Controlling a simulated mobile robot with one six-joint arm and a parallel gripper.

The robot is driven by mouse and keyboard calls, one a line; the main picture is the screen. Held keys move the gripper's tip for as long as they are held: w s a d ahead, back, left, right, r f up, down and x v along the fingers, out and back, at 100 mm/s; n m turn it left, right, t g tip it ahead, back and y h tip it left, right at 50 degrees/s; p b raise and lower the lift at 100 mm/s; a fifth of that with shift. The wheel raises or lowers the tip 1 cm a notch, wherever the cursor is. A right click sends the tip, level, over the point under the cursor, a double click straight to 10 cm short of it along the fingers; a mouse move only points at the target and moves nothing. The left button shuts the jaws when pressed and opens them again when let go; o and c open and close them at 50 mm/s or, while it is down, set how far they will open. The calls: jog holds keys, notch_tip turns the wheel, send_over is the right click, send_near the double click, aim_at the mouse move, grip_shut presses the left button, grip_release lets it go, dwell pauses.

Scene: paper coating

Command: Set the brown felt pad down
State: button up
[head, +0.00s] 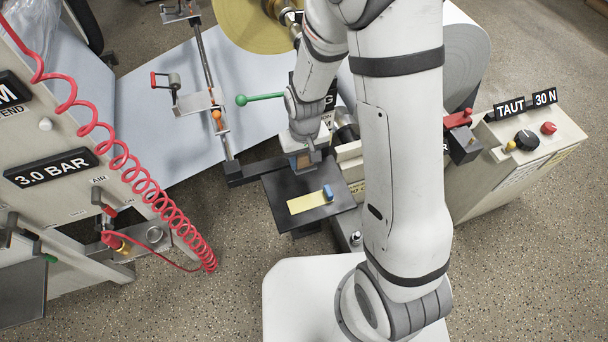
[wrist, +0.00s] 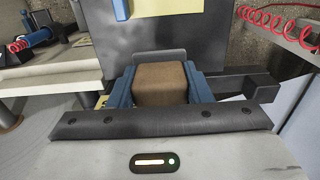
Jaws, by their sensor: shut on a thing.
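The brown felt pad (wrist: 161,82) sits between the two blue fingers of my gripper (wrist: 160,88) in the wrist view. The fingers are shut on its left and right sides. In the head view my gripper (head: 305,160) is at the back edge of a small dark tray (head: 276,188), and a little of the brown pad (head: 303,161) shows there. Whether the pad touches the tray or is held above it, I cannot tell. The pad's underside is hidden.
A yellow strip (head: 308,202) and a blue block (head: 328,192) lie on the tray's front part. A coiled red hose (head: 140,175) hangs at the left. A green-knobbed lever (head: 262,97) stands behind my gripper. A control box (head: 520,140) is at the right.

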notch_tip(320, 180, down, 8)
jog(key=shift+r+b, duration=0.2)
jog(key=shift+b, duration=0.2)
jog(key=shift+f, duration=0.1)
jog(key=o, duration=1)
notch_tip(320, 180, up, 12)
jog(key=shift+r+p, duration=0.1)
jog(key=shift+p, duration=0.65)
jog(key=s+d+r+m+t, duration=0.1)
jog(key=s+d+r, duration=0.4)
jog(key=r, duration=0.4)
jog(key=s+d+r+m+t, duration=0.1)
jog(key=s+d+r+m, duration=0.1)
jog(key=s+d+r, duration=0.4)
notch_tip(320, 180, up, 4)
jog(key=shift+s+d+f, duration=0.2)
jog(key=shift+s+d, duration=0.05)
jog(key=shift+s, duration=0.3)
